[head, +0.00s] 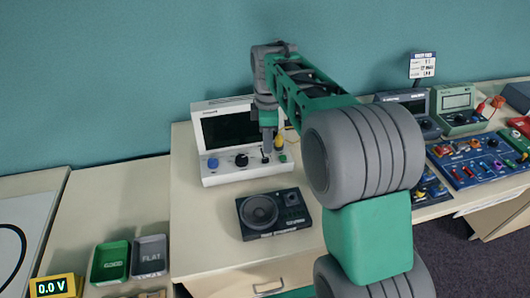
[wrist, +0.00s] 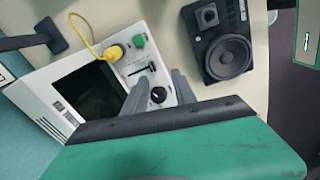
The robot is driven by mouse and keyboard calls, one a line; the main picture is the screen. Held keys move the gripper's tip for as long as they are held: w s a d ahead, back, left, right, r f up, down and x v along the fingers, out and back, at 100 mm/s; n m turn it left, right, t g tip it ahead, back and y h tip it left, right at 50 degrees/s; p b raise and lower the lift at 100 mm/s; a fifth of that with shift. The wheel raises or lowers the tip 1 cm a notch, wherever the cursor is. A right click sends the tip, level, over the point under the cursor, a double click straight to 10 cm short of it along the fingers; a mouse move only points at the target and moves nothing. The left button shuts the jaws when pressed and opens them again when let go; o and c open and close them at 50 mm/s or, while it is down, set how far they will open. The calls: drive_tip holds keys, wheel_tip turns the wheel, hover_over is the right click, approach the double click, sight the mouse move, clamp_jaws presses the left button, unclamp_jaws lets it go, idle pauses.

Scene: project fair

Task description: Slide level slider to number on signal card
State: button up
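The white instrument (head: 240,172) with a dark screen stands at the back of the desk. In the wrist view, its level slider (wrist: 149,69) has a dark handle in a short slot, between the black knob (wrist: 157,95) and the green button (wrist: 138,41). My gripper (wrist: 160,78) is open, with its grey fingers on either side of the knob and slider area. I see no contact with the slider. In the head view, my gripper (head: 267,148) is over the instrument's front panel. The signal card (head: 423,65) stands at the back right; its small text is not readable.
A yellow plug (wrist: 113,53) with a cable sits beside the green button. A black speaker unit (head: 274,214) lies in front of the instrument. Green and grey trays (head: 110,263) are at lower left. Other instruments (head: 458,108) crowd the right.

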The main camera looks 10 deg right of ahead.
sight(266, 158)
drive_tip(key=shift+w+f+n, duration=0.3)
drive_tip(key=shift+w+n, duration=0.2)
drive_tip(key=shift+w, duration=0.05)
drive_tip(key=shift+w+f+n, duration=0.3)
drive_tip(key=shift+w+n, duration=0.2)
drive_tip(key=shift+w, duration=0.05)
wheel_tip(266, 158, down, 8)
drive_tip(key=shift+r+p, duration=0.15)
drive_tip(key=shift+p, duration=0.6)
drive_tip(key=shift+c, duration=0.5)
clamp_jaws()
